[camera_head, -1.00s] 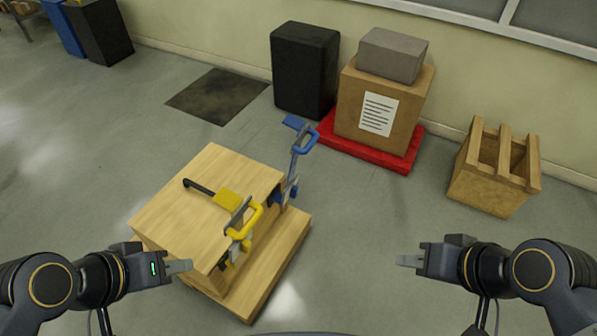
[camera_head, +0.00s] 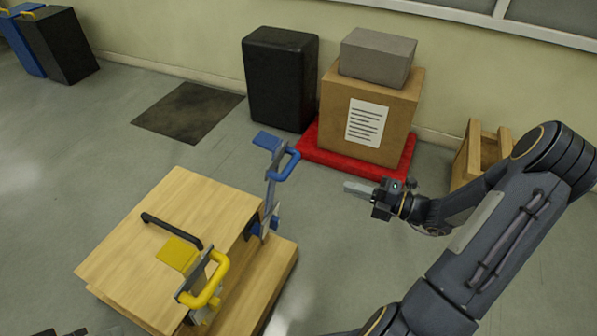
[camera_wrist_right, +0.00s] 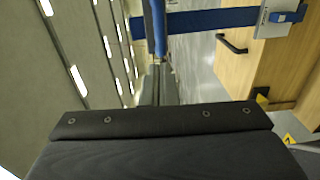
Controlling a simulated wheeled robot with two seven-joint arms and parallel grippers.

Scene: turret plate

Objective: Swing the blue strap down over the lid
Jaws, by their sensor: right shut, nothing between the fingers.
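The blue strap (camera_head: 270,187) stands upright at the far right corner of the wooden box. It has a blue pad (camera_head: 266,140) at its top and a blue loop handle (camera_head: 285,166) on its right side. The pad is clear of the lid (camera_head: 190,210). My right gripper (camera_head: 350,187) is shut and empty, to the right of the handle and apart from it. In the right wrist view the blue strap (camera_wrist_right: 210,20) crosses the top, beyond my fingers (camera_wrist_right: 155,85). My left gripper does not show clearly; only dark slivers are at the bottom left edge.
A yellow strap with a loop handle (camera_head: 207,285) lies with its pad (camera_head: 178,254) on the lid. A black lid handle (camera_head: 171,229) is behind it. A carton (camera_head: 392,114) on a red pallet (camera_head: 312,147), a black bin (camera_head: 281,80) and a wooden crate (camera_head: 472,152) stand behind.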

